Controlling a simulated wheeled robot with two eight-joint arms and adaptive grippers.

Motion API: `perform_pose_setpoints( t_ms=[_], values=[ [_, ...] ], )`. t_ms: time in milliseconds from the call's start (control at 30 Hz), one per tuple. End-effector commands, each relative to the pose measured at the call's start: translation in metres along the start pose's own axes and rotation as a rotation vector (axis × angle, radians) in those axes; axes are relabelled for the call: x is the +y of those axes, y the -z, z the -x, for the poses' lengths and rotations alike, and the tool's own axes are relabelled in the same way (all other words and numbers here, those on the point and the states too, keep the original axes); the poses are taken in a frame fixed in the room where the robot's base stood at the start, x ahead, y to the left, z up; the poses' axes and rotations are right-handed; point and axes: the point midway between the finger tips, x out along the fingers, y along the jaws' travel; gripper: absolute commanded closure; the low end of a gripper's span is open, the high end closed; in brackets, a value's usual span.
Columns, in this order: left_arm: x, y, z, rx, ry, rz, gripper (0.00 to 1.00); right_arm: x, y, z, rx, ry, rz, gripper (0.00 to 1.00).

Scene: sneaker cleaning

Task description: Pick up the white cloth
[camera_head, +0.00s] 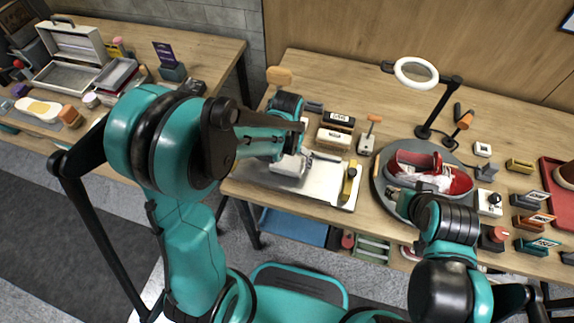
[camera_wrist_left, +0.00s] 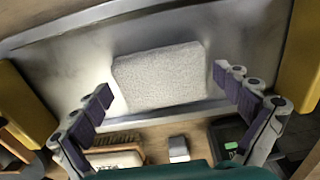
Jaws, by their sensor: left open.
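The white cloth (camera_wrist_left: 160,76) lies flat as a folded, textured rectangle on a shiny metal tray (camera_wrist_left: 235,45). In the head view the cloth (camera_head: 289,169) shows on the tray (camera_head: 325,182) below my left gripper (camera_head: 293,146). In the left wrist view my left gripper (camera_wrist_left: 172,108) is open, with one finger on each side of the cloth's near edge and nothing between them. My right gripper (camera_head: 397,197) is at the near left of the red sneaker (camera_head: 455,181); its fingers are too small to judge.
Brushes and a block (camera_head: 334,139) sit behind the tray. The sneaker rests on a round grey mat (camera_head: 383,187) below a ring lamp (camera_head: 416,72). Several small items crowd the table's right side.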

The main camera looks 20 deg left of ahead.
Motion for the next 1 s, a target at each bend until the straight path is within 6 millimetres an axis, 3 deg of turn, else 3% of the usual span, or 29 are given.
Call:
perform_pose_setpoints(
  t_ms=[100, 267, 300, 733, 1000],
  values=[
    [0.000, 0.000, 0.001, 0.000, 0.000, 0.000, 0.00, 0.000, 0.001, 0.001, 0.000, 0.000, 0.000, 0.60],
    [0.000, 0.000, 0.002, 0.000, 0.000, 0.000, 0.40, 0.000, 0.001, 0.001, 0.000, 0.000, 0.000, 0.60],
    [0.000, 0.000, 0.002, 0.000, 0.000, 0.000, 0.43, 0.000, 0.001, 0.001, 0.000, 0.000, 0.000, 0.60],
    [0.000, 0.000, 0.009, 0.000, 0.000, 0.000, 0.43, 0.000, 0.003, 0.004, 0.000, 0.000, 0.000, 0.60],
    [0.005, 0.003, 0.051, 0.000, 0.000, -0.003, 0.43, 0.000, 0.014, 0.020, 0.000, 0.000, 0.000, 0.60]
  ],
)
